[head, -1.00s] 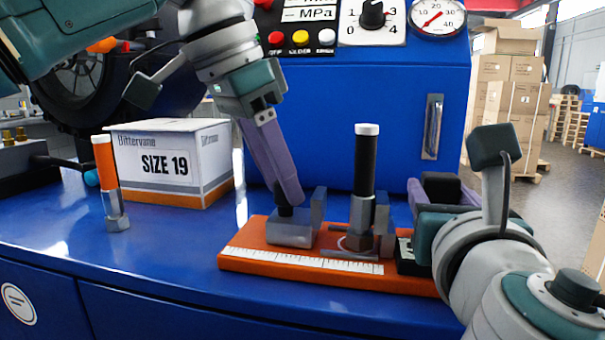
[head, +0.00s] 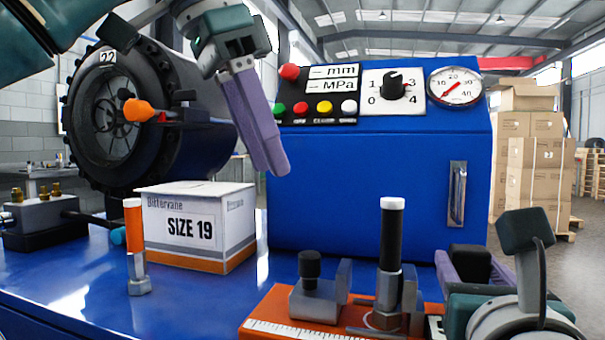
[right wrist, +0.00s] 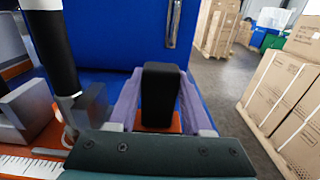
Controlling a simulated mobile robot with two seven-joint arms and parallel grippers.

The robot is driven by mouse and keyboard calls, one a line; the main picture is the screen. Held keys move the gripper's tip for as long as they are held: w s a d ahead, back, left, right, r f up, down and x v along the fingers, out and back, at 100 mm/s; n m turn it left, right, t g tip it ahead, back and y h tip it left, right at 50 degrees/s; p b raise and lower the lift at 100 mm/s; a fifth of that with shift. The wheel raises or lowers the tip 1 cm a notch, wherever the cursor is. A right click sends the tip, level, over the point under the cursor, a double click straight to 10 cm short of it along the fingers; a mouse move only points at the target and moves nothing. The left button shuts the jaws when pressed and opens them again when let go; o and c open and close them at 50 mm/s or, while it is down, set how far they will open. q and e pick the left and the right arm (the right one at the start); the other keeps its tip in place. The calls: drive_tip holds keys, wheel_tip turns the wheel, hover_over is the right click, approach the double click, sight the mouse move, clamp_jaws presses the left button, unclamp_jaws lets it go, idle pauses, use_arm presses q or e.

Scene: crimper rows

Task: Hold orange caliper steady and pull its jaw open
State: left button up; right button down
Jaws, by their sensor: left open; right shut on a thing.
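The orange caliper (head: 270,306) lies on the blue bench, with a white ruler scale along its front edge. Its grey sliding jaw (head: 318,300) with a black knob (head: 310,264) sits left of the fixed jaw. A hose fitting with a black sleeve and white cap (head: 391,240) stands upright between the jaws. My left gripper (head: 275,170) is open and empty, in the air above and left of the knob. My right gripper (head: 480,268) is shut on the caliper's black handle block (right wrist: 160,97) at its right end, with purple fingers on both sides.
Bare bench (head: 200,312) lies left of the caliper.

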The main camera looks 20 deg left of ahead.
drive_tip(key=shift+d+f, duration=0.1)
drive_tip(key=shift+f, duration=0.05)
drive_tip(key=shift+c, duration=1.2)
unclamp_jaws()
